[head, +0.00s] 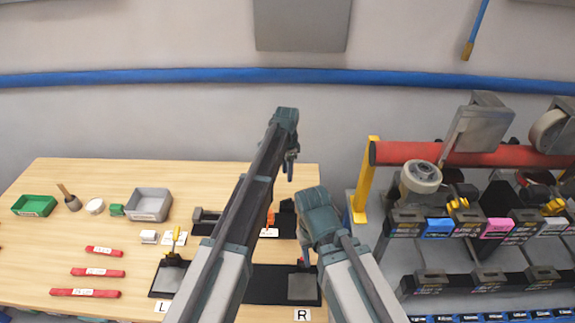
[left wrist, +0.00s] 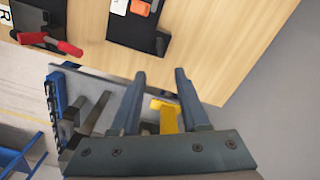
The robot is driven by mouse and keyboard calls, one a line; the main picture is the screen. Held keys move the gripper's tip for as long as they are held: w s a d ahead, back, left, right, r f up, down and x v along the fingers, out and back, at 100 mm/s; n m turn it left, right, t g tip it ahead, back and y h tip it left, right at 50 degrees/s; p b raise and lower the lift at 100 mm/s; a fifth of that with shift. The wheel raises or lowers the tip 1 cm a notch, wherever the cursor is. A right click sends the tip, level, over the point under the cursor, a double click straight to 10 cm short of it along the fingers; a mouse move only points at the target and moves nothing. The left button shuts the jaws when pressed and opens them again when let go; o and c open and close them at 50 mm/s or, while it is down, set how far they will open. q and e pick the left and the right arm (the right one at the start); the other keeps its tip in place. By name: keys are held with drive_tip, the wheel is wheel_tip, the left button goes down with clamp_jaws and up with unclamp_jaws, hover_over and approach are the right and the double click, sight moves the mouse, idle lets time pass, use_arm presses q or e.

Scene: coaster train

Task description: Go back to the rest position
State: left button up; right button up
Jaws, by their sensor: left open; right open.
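My left gripper (head: 291,168) is the higher one in the head view, above the table's right edge, with its jaws pointing down. In the left wrist view its two fingers (left wrist: 157,82) are apart with nothing between them; a yellow post (left wrist: 168,118) shows beyond and below them. My right gripper (head: 305,258) is lower, near the table's right edge and above the dark fixture with a grey block (head: 302,287). My right arm hides part of it, and I see nothing held in it.
The wooden table (head: 50,240) bears a green bin (head: 34,205), a grey bin (head: 149,204), red bars (head: 97,271) and dark fixtures. At right stand a red roller (head: 470,156), a yellow post (head: 362,180) and a rack of coloured blocks (head: 437,228).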

wheel_tip(320, 180, down, 10)
drive_tip(key=b, duration=1)
drive_tip(key=shift+f+b, duration=0.25)
drive_tip(key=shift+b, duration=0.05)
use_arm(q)
drive_tip(key=s+a+f+n, duration=0.1)
drive_tip(key=s+f+n, duration=0.2)
drive_tip(key=s, duration=0.8)
drive_tip(key=s+a+f+n, duration=0.1)
drive_tip(key=s+f+n, duration=0.2)
drive_tip(key=s, duration=0.8)
drive_tip(key=s+a+f+n+y, duration=0.1)
drive_tip(key=s+f+n, duration=0.2)
drive_tip(key=s, duration=0.8)
drive_tip(key=shift+f, duration=0.7)
